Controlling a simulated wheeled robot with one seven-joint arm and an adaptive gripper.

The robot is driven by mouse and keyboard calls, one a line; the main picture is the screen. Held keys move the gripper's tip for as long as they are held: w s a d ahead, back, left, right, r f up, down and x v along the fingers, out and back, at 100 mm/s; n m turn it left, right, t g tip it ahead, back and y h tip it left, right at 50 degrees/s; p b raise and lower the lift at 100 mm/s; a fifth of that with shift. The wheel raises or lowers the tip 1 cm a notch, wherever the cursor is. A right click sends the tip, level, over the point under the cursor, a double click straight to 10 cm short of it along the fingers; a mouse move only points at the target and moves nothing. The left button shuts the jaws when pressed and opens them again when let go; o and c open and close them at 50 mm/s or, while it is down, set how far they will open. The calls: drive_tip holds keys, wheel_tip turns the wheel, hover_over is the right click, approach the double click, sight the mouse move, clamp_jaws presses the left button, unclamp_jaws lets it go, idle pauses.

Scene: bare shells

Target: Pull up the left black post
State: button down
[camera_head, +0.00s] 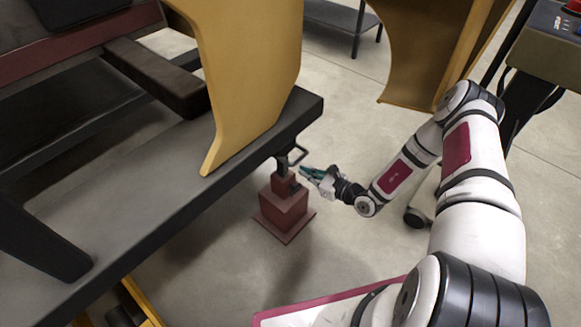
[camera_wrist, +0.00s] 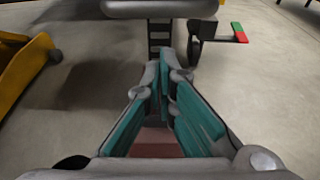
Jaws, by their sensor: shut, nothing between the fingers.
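A short black post-like fitting with a bent loop handle (camera_head: 295,155) sits at the corner of the grey bench frame, just above a stepped dark-red stand (camera_head: 283,207). I cannot tell for sure that it is the left black post. My gripper (camera_head: 304,171) is just right of it and slightly lower, with teal pads pointing toward it. In the wrist view my gripper (camera_wrist: 165,66) is shut and empty. Beyond its tips there is an upright black slotted post (camera_wrist: 160,35) under a grey bar. Dark red surface (camera_wrist: 155,146) shows between the fingers.
The grey bench frame (camera_head: 150,215) and a large yellow curved panel (camera_head: 245,70) fill the left. Another yellow panel (camera_head: 425,45) stands behind my arm. A dark bracket with a red and green end (camera_wrist: 238,32) is at upper right. Concrete floor is open between.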

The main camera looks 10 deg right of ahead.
drive_tip(key=shift+s+d+p, duration=0.3)
drive_tip(key=shift+s+d, duration=0.55)
drive_tip(key=shift+s, duration=0.35)
drive_tip(key=shift+s+d+p, duration=0.3)
drive_tip(key=shift+s+d, duration=0.55)
drive_tip(key=shift+s, duration=0.3)
